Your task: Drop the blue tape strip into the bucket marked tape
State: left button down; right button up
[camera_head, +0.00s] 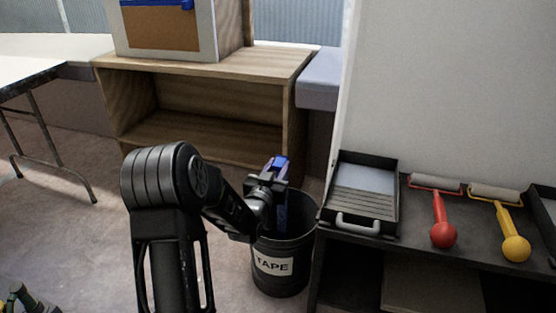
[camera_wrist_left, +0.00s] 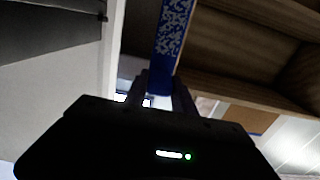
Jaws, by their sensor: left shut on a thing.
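My left gripper (camera_head: 271,180) is shut on the blue tape strip (camera_head: 279,165). The strip also shows in the left wrist view (camera_wrist_left: 172,45), patterned in white and running up from between the fingers (camera_wrist_left: 160,92). In the head view the gripper is at the mouth of the black bucket (camera_head: 293,240), which has a white label reading TAPE. Part of the strip (camera_head: 282,215) hangs in front of the bucket's far inner wall. The gripper and wrist hide part of the bucket's rim. My right gripper is not in view.
A dark bench right of the bucket holds a paint tray (camera_head: 366,190), a red-handled roller (camera_head: 442,222) and a yellow-handled roller (camera_head: 513,232). An open wooden cabinet (camera_head: 200,95) stands behind the bucket. A blue strip (camera_head: 155,3) is on the panel above it.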

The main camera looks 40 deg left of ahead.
pick_arm(q)
notch_tip(320, 180, down, 10)
jog(key=b, duration=0.4)
jog(key=shift+b, duration=0.4)
jog(key=shift+c, duration=1.6)
grip_release()
jog(key=v, duration=0.7)
jog(key=shift+s, duration=0.25)
jog(key=shift+d+r, duration=0.1)
